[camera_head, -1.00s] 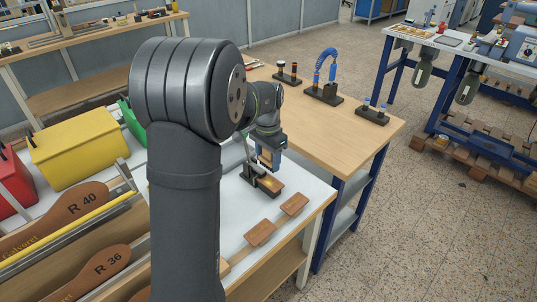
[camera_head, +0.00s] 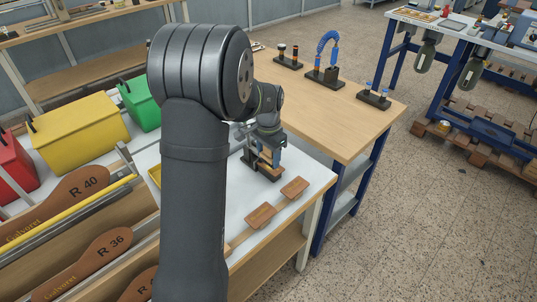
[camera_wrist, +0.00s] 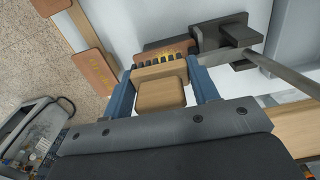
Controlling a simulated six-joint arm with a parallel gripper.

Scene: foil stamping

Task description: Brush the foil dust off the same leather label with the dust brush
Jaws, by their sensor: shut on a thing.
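My gripper (camera_wrist: 163,92) is shut on the dust brush (camera_wrist: 160,95), a pale wooden block with a row of dark bristles pointing away from the wrist. In the head view my gripper (camera_head: 267,157) and the brush are over the dark fixture (camera_head: 268,178) near the bench's right side. The leather label (camera_wrist: 165,52), brown with gold foil marks, lies in the fixture just beyond the bristles in the wrist view. The bristles overlap its near edge; I cannot tell whether they touch it. In the head view the label is mostly hidden by the brush and gripper.
Two other brown labels (camera_head: 260,216) (camera_head: 295,187) lie along the bench's front edge. A dark, lever-like bar (camera_wrist: 280,70) joins the fixture's right side. Yellow (camera_head: 80,135), red and green bins stand left. A wooden table (camera_head: 340,125) with tool stands is behind.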

